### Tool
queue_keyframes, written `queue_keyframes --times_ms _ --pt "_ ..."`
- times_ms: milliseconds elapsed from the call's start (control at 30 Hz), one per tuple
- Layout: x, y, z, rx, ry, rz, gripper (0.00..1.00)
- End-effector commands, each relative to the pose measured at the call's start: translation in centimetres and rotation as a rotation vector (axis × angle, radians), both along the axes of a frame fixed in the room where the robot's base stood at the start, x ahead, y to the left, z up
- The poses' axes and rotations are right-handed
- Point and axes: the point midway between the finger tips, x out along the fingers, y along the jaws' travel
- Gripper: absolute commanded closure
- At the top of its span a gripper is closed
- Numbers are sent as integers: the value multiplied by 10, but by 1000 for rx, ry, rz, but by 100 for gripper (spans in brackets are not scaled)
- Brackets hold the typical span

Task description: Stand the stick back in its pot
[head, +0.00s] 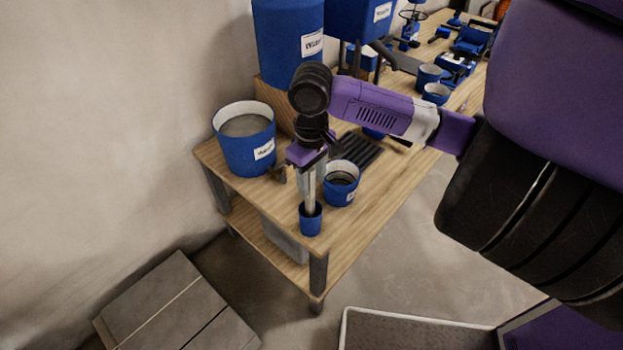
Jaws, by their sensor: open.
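The pot that holds the stick is a small blue cup (311,224) at the near corner of the wooden table. The pale, thin stick (309,203) rises from the cup's mouth, close to upright, with its lower end inside. My gripper (312,182) points down right above the cup, with its fingers open around or just beside the stick's upper part. The stick's top is hidden by the gripper, and I cannot tell whether a finger touches it.
A wider blue pot (341,186) stands just right of the gripper. A large labelled blue bucket (246,141) is at the left, and a dark ribbed tray (358,149) lies behind. The wooden table (340,235) has bare room at its front right.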

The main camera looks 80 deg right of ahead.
Motion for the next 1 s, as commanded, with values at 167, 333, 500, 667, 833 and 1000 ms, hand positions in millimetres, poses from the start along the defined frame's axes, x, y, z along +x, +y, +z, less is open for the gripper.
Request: queue_keyframes --times_ms 167,333,500,667,833,1000 --pt "0 0 9 -1 -1 0 57" --pt "1 0 35 -2 -2 1 57" --pt "1 0 61 -1 -2 1 57" --pt "1 0 75 -1 -1 1 57" --pt "0 0 78 0 0 0 57" --pt "0 0 78 0 0 0 57"
